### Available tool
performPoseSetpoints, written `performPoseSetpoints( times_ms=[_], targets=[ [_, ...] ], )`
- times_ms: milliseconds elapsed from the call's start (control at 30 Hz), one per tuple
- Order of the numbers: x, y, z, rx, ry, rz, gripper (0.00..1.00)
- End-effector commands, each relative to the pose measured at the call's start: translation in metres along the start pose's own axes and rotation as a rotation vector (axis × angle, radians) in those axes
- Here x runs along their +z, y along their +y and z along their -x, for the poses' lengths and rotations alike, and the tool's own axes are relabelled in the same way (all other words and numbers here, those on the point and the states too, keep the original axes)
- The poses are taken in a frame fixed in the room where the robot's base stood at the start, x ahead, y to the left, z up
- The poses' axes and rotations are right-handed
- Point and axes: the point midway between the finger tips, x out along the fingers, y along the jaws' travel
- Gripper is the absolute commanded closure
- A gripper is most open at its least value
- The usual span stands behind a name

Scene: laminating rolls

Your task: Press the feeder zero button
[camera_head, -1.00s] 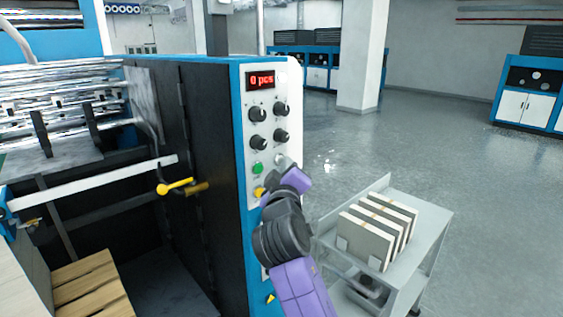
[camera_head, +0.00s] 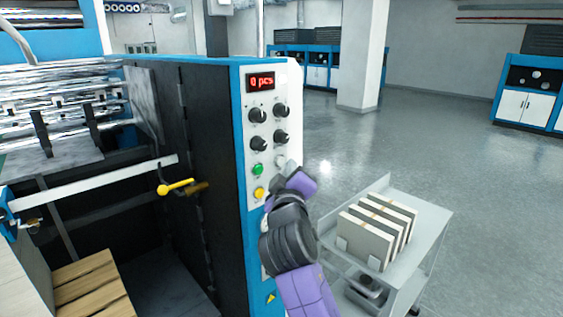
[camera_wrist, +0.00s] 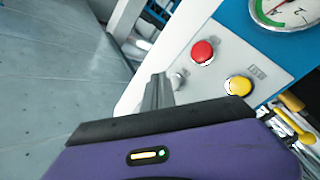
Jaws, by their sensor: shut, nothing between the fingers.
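The white control panel (camera_head: 270,178) on the blue machine has a red display reading 0 pcs (camera_head: 261,82), black knobs, a green button (camera_head: 257,170) and a yellow button (camera_head: 259,193). In the wrist view, a pale panel carries a red button (camera_wrist: 202,52), a yellow button (camera_wrist: 238,86) with an unreadable label, and a small grey metal piece. I cannot tell which is the feeder zero button. My gripper (camera_wrist: 158,92) is shut and empty, its fingers beside the grey piece; contact is unclear. In the head view, my purple wrist is in front of the panel's lower right edge.
A grey cart (camera_head: 432,225) with several upright pale blocks (camera_head: 365,240) stands close right of my arm. A yellow-handled lever (camera_head: 176,187) sticks out left of the panel. A dial gauge (camera_wrist: 285,8) is above the buttons. Open floor lies beyond the cart.

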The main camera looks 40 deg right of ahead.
Motion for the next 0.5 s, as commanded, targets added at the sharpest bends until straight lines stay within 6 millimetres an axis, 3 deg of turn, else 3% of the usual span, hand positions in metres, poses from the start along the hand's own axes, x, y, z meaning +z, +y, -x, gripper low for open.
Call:
performPoseSetpoints(
  times_ms=[500],
  targets=[
    [0.018,0.019,0.025,-0.001,-0.001,0.000,1.00]
  ],
)
